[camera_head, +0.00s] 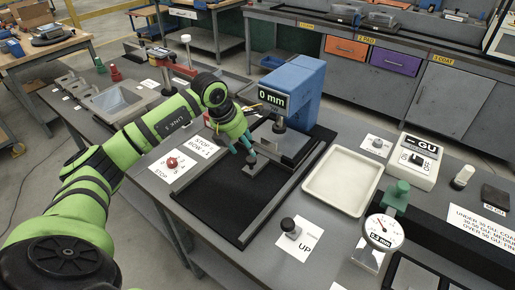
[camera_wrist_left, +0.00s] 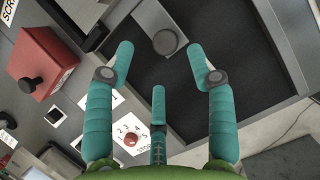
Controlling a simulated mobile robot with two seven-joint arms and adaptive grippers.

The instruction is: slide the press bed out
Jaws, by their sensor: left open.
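The blue press (camera_head: 292,88) with a "0 mm" display stands at the back of a black framed mat (camera_head: 238,205). The press bed, a grey plate (camera_head: 284,140), lies under its ram. A round grey knob (camera_wrist_left: 165,42) at the bed's front edge shows between my fingers in the wrist view. My left gripper (camera_head: 249,155) has teal fingers pointing down at the bed's front. In the wrist view the left gripper (camera_wrist_left: 165,75) is open, its fingers spread around the knob with gaps on both sides. I cannot tell its exact height above the knob. My right gripper is not in view.
A cream tray (camera_head: 342,182) sits right of the mat. A dial gauge (camera_head: 382,232) and a "UP" knob card (camera_head: 297,238) are at the front right. A red-knob row selector (camera_head: 172,162) is left of the mat. The mat's front part is clear.

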